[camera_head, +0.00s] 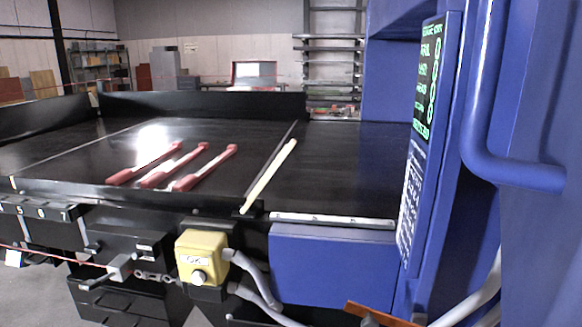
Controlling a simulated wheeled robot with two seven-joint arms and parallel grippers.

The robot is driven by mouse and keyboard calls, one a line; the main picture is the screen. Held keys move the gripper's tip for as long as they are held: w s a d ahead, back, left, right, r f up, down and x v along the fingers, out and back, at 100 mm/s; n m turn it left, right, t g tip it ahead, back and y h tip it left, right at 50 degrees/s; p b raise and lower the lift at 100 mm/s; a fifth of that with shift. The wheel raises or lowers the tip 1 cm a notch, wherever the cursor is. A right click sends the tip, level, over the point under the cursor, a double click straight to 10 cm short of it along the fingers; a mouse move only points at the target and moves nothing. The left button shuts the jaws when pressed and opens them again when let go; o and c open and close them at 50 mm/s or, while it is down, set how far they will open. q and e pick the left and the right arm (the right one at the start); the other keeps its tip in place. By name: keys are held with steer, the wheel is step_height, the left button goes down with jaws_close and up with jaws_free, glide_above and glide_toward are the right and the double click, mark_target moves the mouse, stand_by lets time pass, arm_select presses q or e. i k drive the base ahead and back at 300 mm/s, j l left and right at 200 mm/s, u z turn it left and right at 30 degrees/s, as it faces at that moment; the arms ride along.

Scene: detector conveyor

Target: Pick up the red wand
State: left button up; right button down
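Three red wands lie side by side, slanted and roughly parallel, on the black conveyor surface (80,165): a left one (145,165), a middle one (174,167) and a right one (205,168). Their near ends point toward the conveyor's front edge. Small gaps separate them, and nothing is touching them from above. Neither of my grippers shows in the head view, so I cannot see their state.
A pale yellow strip (268,177) lies right of the wands, beside a seam. The blue detector housing (530,230) with its screen (431,80) and curved pipe blocks the right side. A yellow button box (201,257) hangs at the front. The conveyor around the wands is clear.

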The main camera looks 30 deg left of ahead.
mark_target(188, 182)
steer(key=u, duration=1.45)
steer(key=z, duration=1.15)
steer(key=i+j+z, duration=0.15)
steer(key=j, duration=0.45)
steer(key=i+j+z, duration=0.1)
steer(key=j, duration=0.45)
steer(key=i+j+z, duration=0.15)
steer(key=j, duration=0.45)
steer(key=j+z, duration=0.15)
steer(key=j, duration=0.45)
steer(key=i+j, duration=0.05)
